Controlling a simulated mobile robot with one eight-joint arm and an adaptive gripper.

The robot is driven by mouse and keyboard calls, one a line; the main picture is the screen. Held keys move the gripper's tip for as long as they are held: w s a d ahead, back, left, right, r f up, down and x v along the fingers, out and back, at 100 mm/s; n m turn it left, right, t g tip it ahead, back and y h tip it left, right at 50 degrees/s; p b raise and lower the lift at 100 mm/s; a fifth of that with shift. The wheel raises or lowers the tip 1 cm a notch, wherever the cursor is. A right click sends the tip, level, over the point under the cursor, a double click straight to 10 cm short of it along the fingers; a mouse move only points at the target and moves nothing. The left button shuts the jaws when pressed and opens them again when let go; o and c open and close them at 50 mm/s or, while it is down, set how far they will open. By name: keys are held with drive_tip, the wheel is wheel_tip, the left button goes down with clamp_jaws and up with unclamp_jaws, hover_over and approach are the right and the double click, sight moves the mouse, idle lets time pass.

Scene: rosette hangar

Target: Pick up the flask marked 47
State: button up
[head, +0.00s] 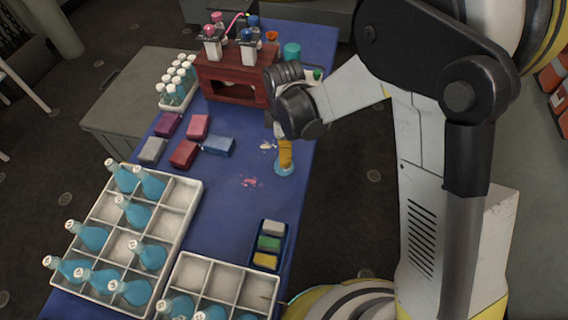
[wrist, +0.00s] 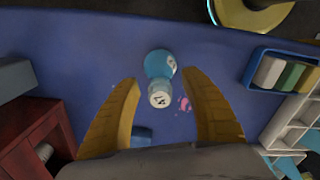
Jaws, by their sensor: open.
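A blue flask with a white cap (wrist: 159,66) stands on the blue table, ahead of and between my fingertips in the wrist view. Its cap carries a dark two-digit mark, turned in the picture, that could be 47; I cannot read it surely. In the head view only the flask's blue base (head: 284,169) shows below my gripper (head: 286,152). My gripper is open, with its yellow fingers on either side of the flask's cap in the wrist view (wrist: 163,88). Whether the fingers touch it cannot be told.
White crates (head: 194,226) hold several blue flasks at the front left. A small tray of coloured blocks (head: 262,259) lies nearby. Several loose blocks (head: 185,154) and a red-brown rack (head: 226,72) lie further back. Pink and white specks mark the table beside the flask.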

drive_tip(key=c, duration=1.1)
drive_tip(key=shift+o, duration=0.2)
